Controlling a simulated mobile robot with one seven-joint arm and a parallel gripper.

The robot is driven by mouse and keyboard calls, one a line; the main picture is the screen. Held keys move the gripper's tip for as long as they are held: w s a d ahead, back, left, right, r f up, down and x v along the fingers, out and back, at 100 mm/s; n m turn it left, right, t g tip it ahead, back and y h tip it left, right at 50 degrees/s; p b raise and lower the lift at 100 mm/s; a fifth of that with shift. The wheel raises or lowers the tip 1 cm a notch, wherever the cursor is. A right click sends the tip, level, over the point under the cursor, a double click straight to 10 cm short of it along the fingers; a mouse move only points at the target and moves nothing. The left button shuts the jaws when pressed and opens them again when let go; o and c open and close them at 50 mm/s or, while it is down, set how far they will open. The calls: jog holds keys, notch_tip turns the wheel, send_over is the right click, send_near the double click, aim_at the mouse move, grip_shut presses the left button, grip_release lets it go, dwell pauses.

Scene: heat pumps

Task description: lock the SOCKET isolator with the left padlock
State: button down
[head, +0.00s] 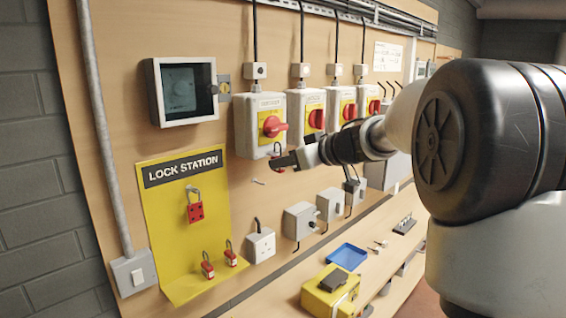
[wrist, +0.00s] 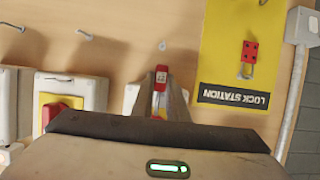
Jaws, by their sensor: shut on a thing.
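My gripper (head: 287,160) is in front of the lower edge of the leftmost isolator (head: 265,118), a grey box with a yellow plate and red rotary handle. In the wrist view my gripper (wrist: 161,98) is shut on a small red padlock (wrist: 161,75) with a pale label. Its shackle is mostly hidden, and I cannot tell whether it touches the isolator. Two red padlocks stand on the lock station's shelf, one on the left (head: 207,265) and one on the right (head: 230,254). The isolator labels are too small to read.
The yellow lock station (head: 160,215) carries a hanging red lock piece (head: 195,211). More isolators (head: 312,115) stand to the right. Sockets (head: 261,245) sit below. A blue tray (head: 347,257) and a yellow case (head: 322,297) rest on the bench. Small pegs (wrist: 85,36) stick out of the board.

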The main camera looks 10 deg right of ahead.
jog(key=shift+f+b, duration=0.4)
jog(key=shift+f, duration=0.85)
dwell(0.3)
jog(key=c, duration=1.7)
grip_release()
jog(key=shift+o, duration=0.2)
